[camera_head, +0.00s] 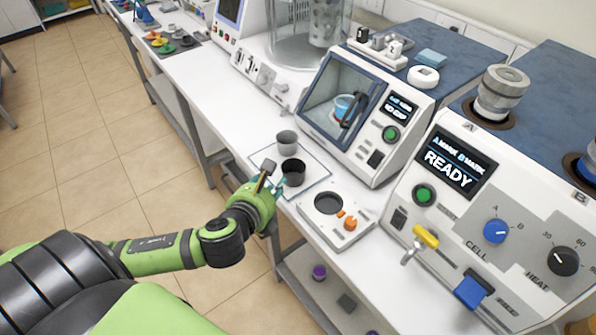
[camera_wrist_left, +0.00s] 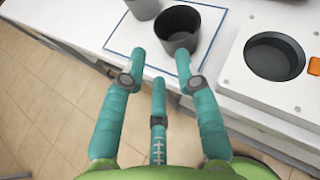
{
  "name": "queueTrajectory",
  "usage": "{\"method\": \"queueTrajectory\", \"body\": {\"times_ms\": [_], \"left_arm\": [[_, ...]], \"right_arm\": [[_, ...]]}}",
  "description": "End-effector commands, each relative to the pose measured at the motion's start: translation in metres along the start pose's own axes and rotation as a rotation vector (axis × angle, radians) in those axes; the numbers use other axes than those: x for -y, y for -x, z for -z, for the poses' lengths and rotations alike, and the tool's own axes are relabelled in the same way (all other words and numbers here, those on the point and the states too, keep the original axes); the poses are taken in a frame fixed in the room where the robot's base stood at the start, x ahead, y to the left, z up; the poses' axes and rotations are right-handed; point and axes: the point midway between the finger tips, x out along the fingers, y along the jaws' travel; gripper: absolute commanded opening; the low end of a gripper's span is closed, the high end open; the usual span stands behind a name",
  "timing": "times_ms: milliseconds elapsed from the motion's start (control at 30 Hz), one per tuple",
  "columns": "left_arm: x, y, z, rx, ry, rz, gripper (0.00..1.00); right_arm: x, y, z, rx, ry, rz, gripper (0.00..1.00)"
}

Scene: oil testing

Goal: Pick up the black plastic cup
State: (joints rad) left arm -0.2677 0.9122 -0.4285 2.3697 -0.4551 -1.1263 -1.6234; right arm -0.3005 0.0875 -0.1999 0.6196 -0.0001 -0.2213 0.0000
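The black plastic cup (camera_head: 293,171) stands upright on a white mat with a blue outline (camera_head: 318,163) on the bench. It also shows in the left wrist view (camera_wrist_left: 179,31), near the top middle. My left gripper (camera_head: 275,178) is at the front edge of the bench, just in front of the cup. In the left wrist view its teal fingers (camera_wrist_left: 160,62) are spread, with the cup just beyond the tips, close to the right finger. Whether that finger touches the cup I cannot tell. My right gripper is not in view.
A grey cup (camera_head: 287,142) stands behind the black cup on the same mat. A white plate device with a round dark well (camera_head: 327,203) and an orange knob sits to the right. A blue-framed chamber machine (camera_head: 343,98) and a READY panel (camera_head: 452,172) stand behind.

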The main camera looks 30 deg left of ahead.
Motion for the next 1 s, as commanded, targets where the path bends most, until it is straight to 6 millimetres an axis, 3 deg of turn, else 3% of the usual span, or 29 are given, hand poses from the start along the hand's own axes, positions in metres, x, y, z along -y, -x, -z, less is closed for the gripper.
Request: {"method": "queueTrajectory", "body": {"times_ms": [100,267,700,1000], "left_arm": [[0.002,-0.003,-0.009,0.028,-0.114,0.020,0.31],[0.003,-0.015,-0.011,0.032,-0.130,0.022,0.31],[0.001,-0.067,-0.009,0.030,-0.126,0.022,0.31],[0.001,-0.072,-0.008,0.029,-0.126,0.024,0.31]], "right_arm": [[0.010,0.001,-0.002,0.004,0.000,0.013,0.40],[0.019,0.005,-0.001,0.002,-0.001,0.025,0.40],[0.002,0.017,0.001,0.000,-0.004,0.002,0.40],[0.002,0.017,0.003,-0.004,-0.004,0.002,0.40]]}}
